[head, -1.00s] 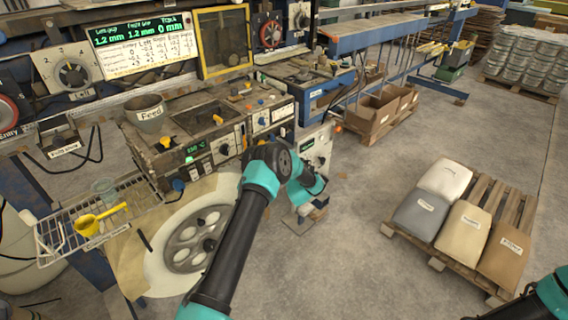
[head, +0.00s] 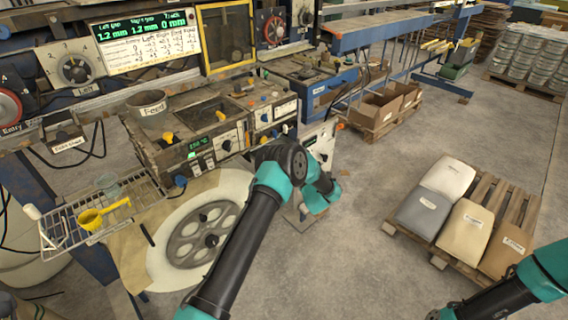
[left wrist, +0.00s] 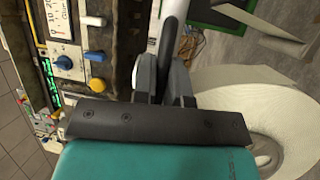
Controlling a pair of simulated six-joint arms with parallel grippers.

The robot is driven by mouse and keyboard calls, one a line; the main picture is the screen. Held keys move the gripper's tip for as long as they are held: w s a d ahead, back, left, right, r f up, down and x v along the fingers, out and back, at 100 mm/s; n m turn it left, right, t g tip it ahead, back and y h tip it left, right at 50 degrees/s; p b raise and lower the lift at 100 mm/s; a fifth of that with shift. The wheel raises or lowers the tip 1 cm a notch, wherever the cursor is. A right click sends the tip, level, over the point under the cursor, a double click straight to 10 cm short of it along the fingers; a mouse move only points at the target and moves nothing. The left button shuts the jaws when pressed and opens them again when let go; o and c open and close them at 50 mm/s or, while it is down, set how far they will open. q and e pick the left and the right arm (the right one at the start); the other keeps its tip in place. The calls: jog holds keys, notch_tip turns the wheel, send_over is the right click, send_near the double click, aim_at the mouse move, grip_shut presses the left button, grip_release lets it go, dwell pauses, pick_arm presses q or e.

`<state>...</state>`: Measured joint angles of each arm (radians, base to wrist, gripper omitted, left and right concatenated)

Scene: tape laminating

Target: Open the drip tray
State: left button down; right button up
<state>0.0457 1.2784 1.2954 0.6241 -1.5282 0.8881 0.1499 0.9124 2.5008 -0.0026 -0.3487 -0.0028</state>
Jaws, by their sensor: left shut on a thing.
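My left arm reaches to the machine front in the head view, and its own links hide its gripper there. In the left wrist view my left gripper (left wrist: 166,88) is shut on a narrow dark bar (left wrist: 174,35), which runs up beside a pale rod. I cannot tell for certain whether this bar belongs to the drip tray. A low, pale, tray-like piece (head: 299,220) shows in part beneath my left wrist in the head view. The tip of my right gripper (head: 437,314) is at the bottom edge, far from the machine, too cut off to read.
A spoked wheel in a pale roll (head: 205,236) stands left of my left arm. A wire shelf (head: 62,230) holds a yellow scoop (head: 102,213). A pallet (head: 505,207) with several sacks lies right. The floor between is open.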

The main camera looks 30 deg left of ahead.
pick_arm(q)
jog(key=s+d, duration=0.3)
jog(key=d, duration=0.5)
jog(key=shift+d, duration=0.15)
jog(key=shift+s, duration=0.1)
jog(key=c, duration=1.5)
grip_release()
jog(key=shift+o, duration=0.2)
jog(key=shift+d, duration=0.1)
jog(key=v, duration=1.7)
jog(key=shift+d+f, duration=0.1)
